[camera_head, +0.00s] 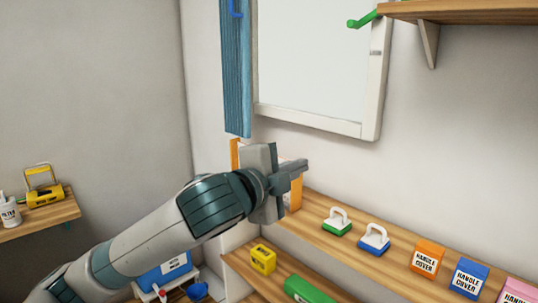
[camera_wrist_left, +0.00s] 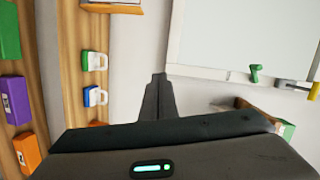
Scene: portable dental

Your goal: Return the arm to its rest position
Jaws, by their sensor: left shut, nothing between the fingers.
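My left arm reaches in from the lower left in the head view. Its gripper (camera_head: 297,167) is shut and empty, held in the air in front of the wall, just above the left end of the upper wooden shelf. In the left wrist view the closed fingers (camera_wrist_left: 159,82) point toward the wall between the shelf and the white board. Nothing is between them. My right gripper shows in neither view.
The upper shelf (camera_head: 329,246) bears a green-based handle (camera_head: 337,222), a blue-based handle (camera_head: 374,238) and handle cover boxes (camera_head: 427,259). A white-framed board (camera_head: 318,124) and a blue curtain (camera_head: 236,75) hang behind. A wall shelf (camera_head: 470,11) juts out at upper right.

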